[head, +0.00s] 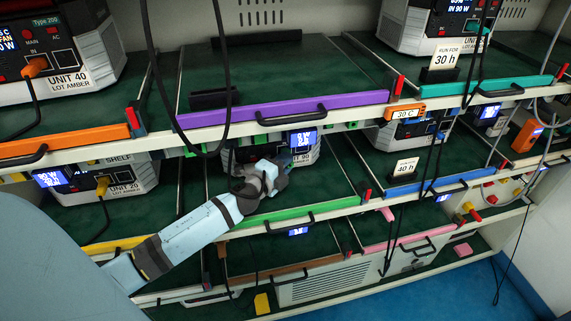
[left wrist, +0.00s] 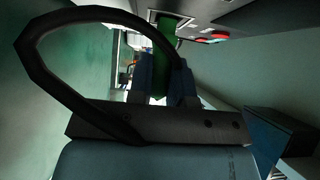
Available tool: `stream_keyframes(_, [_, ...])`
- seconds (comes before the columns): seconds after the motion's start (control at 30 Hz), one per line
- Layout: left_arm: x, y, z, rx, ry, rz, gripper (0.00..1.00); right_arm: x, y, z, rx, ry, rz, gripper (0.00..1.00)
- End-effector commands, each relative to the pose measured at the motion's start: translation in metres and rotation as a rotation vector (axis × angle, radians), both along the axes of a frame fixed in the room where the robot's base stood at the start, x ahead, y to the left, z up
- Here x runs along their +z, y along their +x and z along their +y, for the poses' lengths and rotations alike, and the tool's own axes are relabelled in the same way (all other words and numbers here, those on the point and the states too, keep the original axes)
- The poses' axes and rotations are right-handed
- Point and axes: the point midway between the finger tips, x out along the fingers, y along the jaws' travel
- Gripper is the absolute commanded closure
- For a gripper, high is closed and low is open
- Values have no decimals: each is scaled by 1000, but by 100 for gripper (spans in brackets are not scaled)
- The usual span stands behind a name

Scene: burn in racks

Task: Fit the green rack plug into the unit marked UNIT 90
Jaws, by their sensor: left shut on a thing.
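My left gripper (head: 283,165) reaches over the green-edged middle shelf, right in front of a unit whose label (head: 301,158) ends in 90. That unit has a lit blue screen (head: 303,139), and my gripper covers part of its front. In the left wrist view the two blue fingers (left wrist: 161,80) are shut on the green rack plug (left wrist: 164,62). A black cable (left wrist: 35,50) loops in front of the wrist camera. The plug points at the dark unit face (left wrist: 225,15); I cannot tell whether it touches it. In the head view the plug is hidden. My right gripper is not in view.
The shelf above has a purple front edge (head: 290,110) close over my gripper. Black cables hang at the left (head: 226,70) and right. UNIT 20 (head: 120,188) stands to the left. A 40 h card (head: 404,169) stands to the right. The green shelf strip (head: 285,213) runs below my wrist.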

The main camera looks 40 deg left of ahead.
Motion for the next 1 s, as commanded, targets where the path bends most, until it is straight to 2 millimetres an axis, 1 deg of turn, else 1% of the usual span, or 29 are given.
stream_keyframes(0.6, [1,10,12,3,1,-1,100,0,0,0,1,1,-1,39])
stream_keyframes(0.63, [1,9,12,3,1,0,75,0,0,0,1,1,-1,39])
stream_keyframes(0.73, [1,9,12,3,1,0,52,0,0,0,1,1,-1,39])
stream_keyframes(1.0, [0,9,12,3,1,0,52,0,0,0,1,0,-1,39])
